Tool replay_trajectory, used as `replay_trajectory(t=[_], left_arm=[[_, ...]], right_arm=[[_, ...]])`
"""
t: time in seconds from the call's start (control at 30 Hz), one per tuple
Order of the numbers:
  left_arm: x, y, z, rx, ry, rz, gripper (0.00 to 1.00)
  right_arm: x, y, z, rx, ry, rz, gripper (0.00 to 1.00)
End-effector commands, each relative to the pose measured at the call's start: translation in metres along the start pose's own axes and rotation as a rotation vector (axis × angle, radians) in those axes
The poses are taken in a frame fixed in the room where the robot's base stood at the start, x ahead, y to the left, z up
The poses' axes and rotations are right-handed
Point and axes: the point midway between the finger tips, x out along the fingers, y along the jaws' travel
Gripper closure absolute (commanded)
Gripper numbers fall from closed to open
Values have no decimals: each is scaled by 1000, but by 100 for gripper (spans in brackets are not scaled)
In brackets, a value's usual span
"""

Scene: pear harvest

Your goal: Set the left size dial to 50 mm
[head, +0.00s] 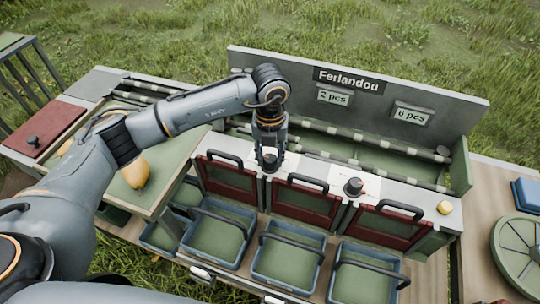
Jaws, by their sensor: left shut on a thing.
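The left size dial (270,165) is a small dark knob on a white plate on the bench's front ledge. My left gripper (269,156) points down over it with its fingers closed around the knob. The gripper hides most of the knob and part of the plate, and the dial's setting cannot be read. A second, similar dial (354,187) stands to the right on its own white plate, with nothing touching it. My right gripper is not in view.
Red gates with black handles, such as the middle one (305,203), line the front above blue-rimmed crates (286,287). Yellow pears (136,172) lie on the left table. A sign board (450,103) stands behind. A yellow button (444,208) sits at the ledge's right end.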

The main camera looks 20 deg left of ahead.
Motion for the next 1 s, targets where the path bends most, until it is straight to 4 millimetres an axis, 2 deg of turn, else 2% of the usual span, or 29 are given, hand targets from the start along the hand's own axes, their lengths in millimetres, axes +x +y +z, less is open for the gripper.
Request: replay_trajectory(t=[0.1,0.13,0.23,0.53,0.67,1.0], left_arm=[[-2,0,2,-4,-5,-2,97],[-2,0,2,-4,-5,-2,64],[-2,0,2,-3,-4,-2,43],[-1,0,1,-1,-2,-1,43],[-10,0,1,-1,-3,-2,43],[-78,0,2,0,-6,-3,43]], right_arm=[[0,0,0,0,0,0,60],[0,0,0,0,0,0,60],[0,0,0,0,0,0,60],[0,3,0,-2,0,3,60],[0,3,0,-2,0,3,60],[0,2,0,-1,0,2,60]])
